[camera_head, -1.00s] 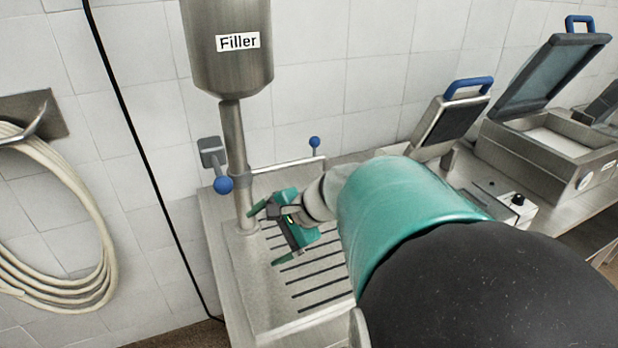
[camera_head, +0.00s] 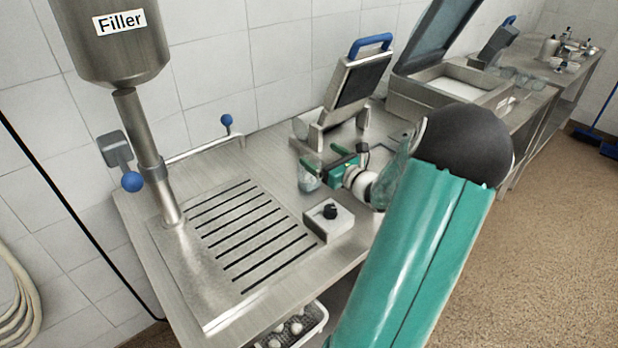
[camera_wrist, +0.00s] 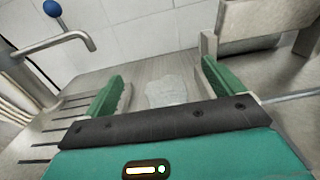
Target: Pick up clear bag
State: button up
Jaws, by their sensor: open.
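The clear bag (camera_wrist: 166,93) shows in the wrist view as a pale, see-through patch on the steel counter, between and beyond my open fingers. In the head view a clear bag (camera_head: 309,176) shows beside my gripper's fingers, with something pale at its bottom. My gripper (camera_head: 335,163) is low over the counter there, and its green fingers (camera_wrist: 160,85) stand wide apart in the wrist view. The bag's lower part is hidden behind the gripper body in the wrist view. I cannot tell whether a finger touches it.
The slotted drain (camera_head: 245,235) and filler (camera_head: 112,45) are on the left. A control box with a black knob (camera_head: 329,219) sits near the counter's front. A sealer with a blue handle (camera_head: 352,85) stands behind my gripper, and an open-lidded machine (camera_head: 450,82) is farther right.

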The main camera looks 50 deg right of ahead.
aim_at(311, 161)
notch_tip(311, 161, down, 5)
jog(key=shift+x, duration=3.9)
jog(key=shift+a+r, duration=0.1)
jog(key=shift+r, duration=0.15)
jog(key=c, duration=1.3)
jog(key=shift+c, duration=0.2)
jog(key=shift+r, duration=0.1)
